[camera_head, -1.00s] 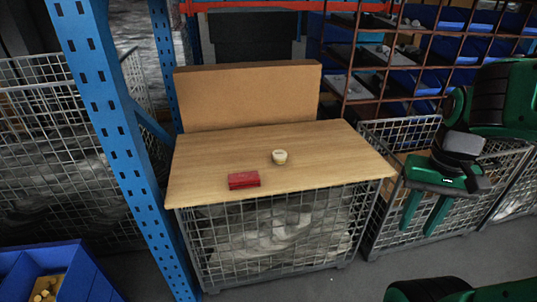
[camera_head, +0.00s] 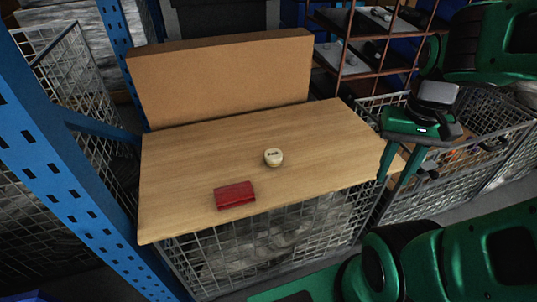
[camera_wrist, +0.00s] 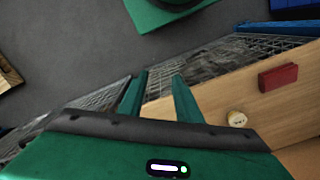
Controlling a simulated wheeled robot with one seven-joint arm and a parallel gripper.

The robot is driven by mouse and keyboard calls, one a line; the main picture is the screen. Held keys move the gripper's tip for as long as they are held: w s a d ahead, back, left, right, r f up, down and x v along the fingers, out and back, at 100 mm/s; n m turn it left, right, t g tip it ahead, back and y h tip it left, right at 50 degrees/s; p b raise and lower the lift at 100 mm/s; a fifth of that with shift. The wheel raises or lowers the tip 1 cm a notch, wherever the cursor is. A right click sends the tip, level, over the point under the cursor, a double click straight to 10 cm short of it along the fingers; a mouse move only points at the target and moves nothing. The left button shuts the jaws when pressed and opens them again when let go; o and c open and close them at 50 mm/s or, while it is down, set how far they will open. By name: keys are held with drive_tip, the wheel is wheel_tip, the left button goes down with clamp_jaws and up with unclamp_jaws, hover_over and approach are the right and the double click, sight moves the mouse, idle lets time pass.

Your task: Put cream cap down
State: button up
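The cream cap (camera_head: 273,157) is a small, round, pale piece with dark marking on top. It stands on the wooden tabletop (camera_head: 190,150), right of the middle. In the wrist view the cap (camera_wrist: 237,119) lies to the right of my fingers. My gripper (camera_head: 394,172) has two green fingers and is at the table's right edge, apart from the cap. In the wrist view my gripper (camera_wrist: 160,77) is open, with nothing between the fingers, and wire mesh shows behind them.
A red block (camera_head: 234,195) lies left of the cap, nearer the front edge; it also shows in the wrist view (camera_wrist: 278,77). A brown board (camera_head: 220,78) stands along the back. A blue post (camera_head: 75,180) rises at left. Wire cages (camera_head: 460,155) stand right. The tabletop is otherwise clear.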

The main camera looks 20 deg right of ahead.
drive_tip(key=shift+s+d, duration=0.1)
drive_tip(key=shift+d, duration=0.1)
drive_tip(key=o, duration=0.5)
drive_tip(key=shift+s+r, duration=0.15)
drive_tip(key=shift+s, duration=0.05)
drive_tip(key=o, duration=0.4)
drive_tip(key=shift+r, duration=0.1)
drive_tip(key=shift+o, duration=0.2)
drive_tip(key=n+t+y, duration=0.3)
drive_tip(key=n, duration=1.4)
approach(276, 154)
drive_tip(key=shift+n+y, duration=0.3)
drive_tip(key=shift+d+x, duration=0.1)
drive_tip(key=shift+x, duration=2.2)
drive_tip(key=shift+d+x, duration=0.15)
drive_tip(key=shift+x, duration=2.2)
